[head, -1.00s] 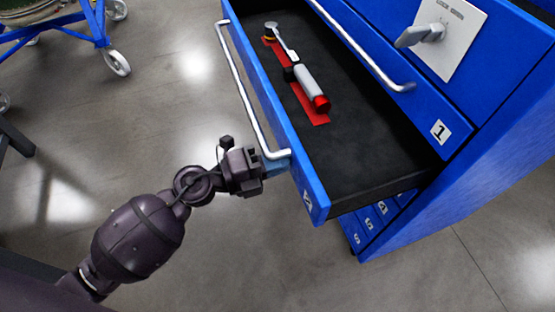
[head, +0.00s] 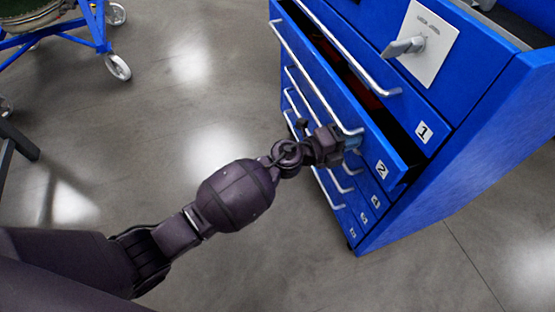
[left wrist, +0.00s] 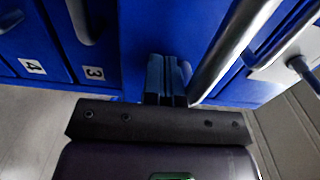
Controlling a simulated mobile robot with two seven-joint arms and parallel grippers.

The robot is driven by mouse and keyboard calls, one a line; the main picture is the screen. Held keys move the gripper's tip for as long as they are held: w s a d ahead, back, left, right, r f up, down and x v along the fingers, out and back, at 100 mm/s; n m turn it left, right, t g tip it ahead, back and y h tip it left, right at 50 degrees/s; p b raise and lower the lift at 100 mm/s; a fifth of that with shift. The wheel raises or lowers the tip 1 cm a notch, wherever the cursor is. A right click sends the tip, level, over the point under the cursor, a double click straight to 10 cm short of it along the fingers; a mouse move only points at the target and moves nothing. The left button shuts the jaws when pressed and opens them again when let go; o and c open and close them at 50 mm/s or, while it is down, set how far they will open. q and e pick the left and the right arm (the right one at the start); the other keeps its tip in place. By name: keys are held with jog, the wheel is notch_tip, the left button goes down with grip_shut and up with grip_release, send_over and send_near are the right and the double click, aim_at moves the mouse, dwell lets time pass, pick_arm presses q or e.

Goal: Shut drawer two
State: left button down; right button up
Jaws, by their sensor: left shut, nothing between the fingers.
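Drawer two (head: 388,150) is a blue drawer front with a "2" label and a long silver handle. In the head view it stands out a little from the blue cabinet (head: 450,185), with a narrow dark gap behind its top edge. A bit of red (head: 368,98) shows in that gap; the rest inside is hidden. My left gripper (head: 352,143) is shut and empty, against or very close to the drawer front by the handle's lower end. In the left wrist view the shut fingers (left wrist: 166,80) are beside the silver handle (left wrist: 228,50). My right gripper is not in view.
Drawer one (head: 415,110), above drawer two, is closed. A plate with a grey latch (head: 405,46) is on the cabinet. Several closed drawers lie below. A blue wheeled frame (head: 95,35) stands at the upper left. The floor between is clear.

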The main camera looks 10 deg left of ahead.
aim_at(375, 131)
pick_arm(q)
jog(key=x, duration=0.4)
jog(key=shift+w+d+f, duration=0.15)
jog(key=shift+w+d, duration=0.05)
jog(key=shift+d, duration=0.15)
jog(key=shift+w+d, duration=0.4)
jog(key=shift+d, duration=0.15)
jog(key=shift+w, duration=0.1)
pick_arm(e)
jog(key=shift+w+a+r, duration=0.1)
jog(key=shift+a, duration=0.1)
pick_arm(q)
jog(key=shift+d+r, duration=0.1)
jog(key=shift+r, duration=0.3)
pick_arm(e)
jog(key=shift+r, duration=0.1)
